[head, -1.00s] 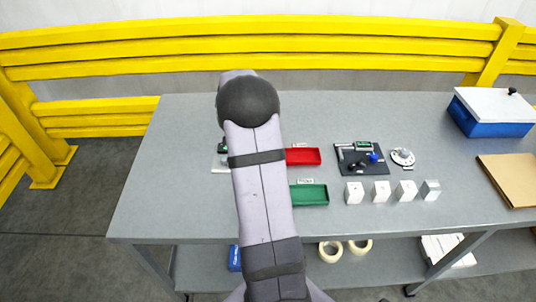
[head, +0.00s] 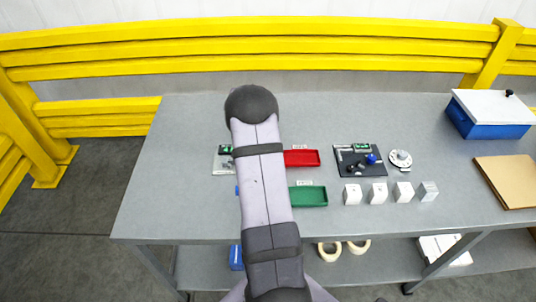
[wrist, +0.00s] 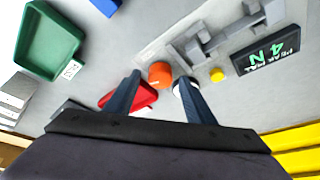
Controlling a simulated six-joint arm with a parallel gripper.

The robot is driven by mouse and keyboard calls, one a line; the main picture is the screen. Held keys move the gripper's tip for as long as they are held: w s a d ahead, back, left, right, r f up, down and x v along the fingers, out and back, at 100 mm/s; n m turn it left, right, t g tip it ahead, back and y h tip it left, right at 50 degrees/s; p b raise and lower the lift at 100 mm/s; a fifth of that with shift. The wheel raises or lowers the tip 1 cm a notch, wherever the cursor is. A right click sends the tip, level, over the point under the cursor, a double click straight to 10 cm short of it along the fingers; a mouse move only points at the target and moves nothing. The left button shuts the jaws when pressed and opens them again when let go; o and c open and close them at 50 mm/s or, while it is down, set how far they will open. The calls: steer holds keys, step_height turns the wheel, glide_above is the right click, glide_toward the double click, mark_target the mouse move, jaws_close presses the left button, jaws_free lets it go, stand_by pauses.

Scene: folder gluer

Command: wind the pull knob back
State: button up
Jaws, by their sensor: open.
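An orange round knob (wrist: 160,74), which I take to be the pull knob, sits at the edge of a grey fixture (wrist: 196,48) in the wrist view. My gripper (wrist: 159,80) is open, with one dark finger on each side of the knob; I cannot tell whether either finger touches it. Beside the fixture are a yellow button (wrist: 217,74) and a dark display (wrist: 266,50) with green characters, one reading "N". In the head view only part of this fixture (head: 222,162) shows left of my arm, which hides the gripper and knob.
A red tray (head: 302,158) and a green tray (head: 308,197) lie right of my arm. Further right are a black plate device (head: 347,171) with a blue knob, a round dial (head: 400,159), several white blocks (head: 378,194) and a blue box (head: 495,128).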

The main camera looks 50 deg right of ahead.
steer(key=shift+d+f, duration=0.1)
steer(key=shift+f, duration=0.15)
steer(key=c, duration=1.1)
steer(key=shift+o, duration=0.2)
